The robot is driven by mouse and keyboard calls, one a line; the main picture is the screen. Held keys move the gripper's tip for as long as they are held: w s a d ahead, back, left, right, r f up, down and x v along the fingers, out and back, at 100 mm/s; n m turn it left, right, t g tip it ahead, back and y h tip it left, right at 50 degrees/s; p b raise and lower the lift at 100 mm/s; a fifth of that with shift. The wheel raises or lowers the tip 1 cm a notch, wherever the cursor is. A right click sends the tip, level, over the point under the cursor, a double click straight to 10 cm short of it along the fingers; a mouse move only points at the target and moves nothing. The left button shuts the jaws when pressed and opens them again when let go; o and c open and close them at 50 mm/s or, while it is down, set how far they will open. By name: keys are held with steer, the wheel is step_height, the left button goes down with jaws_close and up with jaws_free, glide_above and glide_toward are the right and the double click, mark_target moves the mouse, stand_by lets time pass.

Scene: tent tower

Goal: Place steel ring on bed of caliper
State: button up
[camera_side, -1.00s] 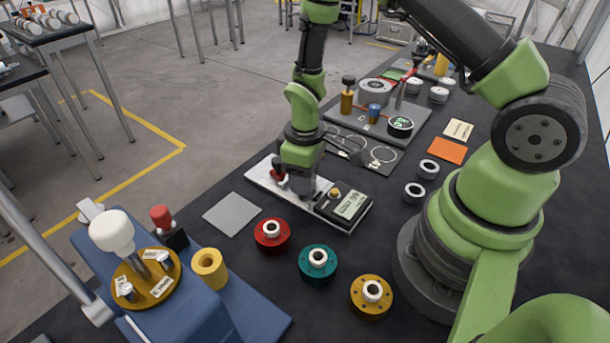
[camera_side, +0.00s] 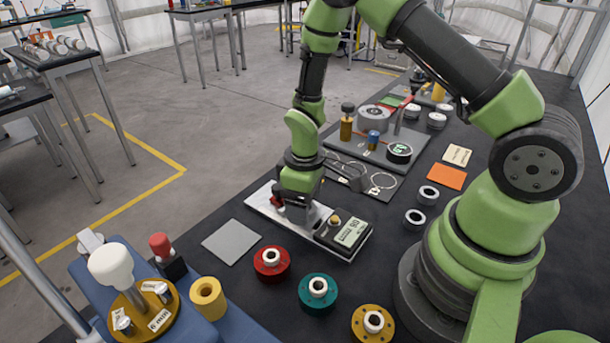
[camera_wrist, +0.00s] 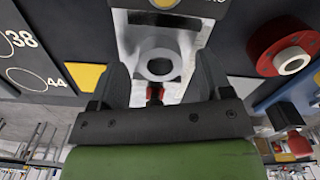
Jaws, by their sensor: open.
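The caliper (camera_side: 340,247) lies on the dark bench. It has a long silver bed, a dark display unit and a red part near its far left end. My gripper (camera_side: 294,216) is low over the bed, left of the display. In the wrist view, the steel ring (camera_wrist: 160,77) is a grey ring with a round hole. It lies between the two spread fingers of my gripper (camera_wrist: 162,66), over the silver bed (camera_wrist: 132,42). Narrow gaps seem to show beside it. The red part shows just below the ring. In the side view my gripper hides the ring.
Red (camera_side: 272,263), teal (camera_side: 318,306) and yellow (camera_side: 372,337) holders with pale rings stand in front. A grey square plate (camera_side: 231,242) lies left of them. Two loose rings (camera_side: 428,195) lie right. A gauge stand (camera_side: 346,122) is behind. A blue fixture (camera_side: 240,333) stands front left.

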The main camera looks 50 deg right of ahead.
steer(key=s+a+r+m+t, duration=0.1)
steer(key=s+r+m+t, duration=0.15)
steer(key=r, duration=0.95)
steer(key=s+a+r+m+t, duration=0.1)
steer(key=s+r, duration=0.2)
steer(key=r, duration=0.9)
steer(key=s+a+r+m+t+y, duration=0.1)
steer(key=s+r+m+t+y, duration=0.1)
steer(key=s, duration=0.6)
step_height(320, 180, up, 3)
steer(key=shift+s+a+f+m+t, duration=0.15)
steer(key=shift+s+a+m+t, duration=0.25)
steer(key=shift+m+t, duration=0.5)
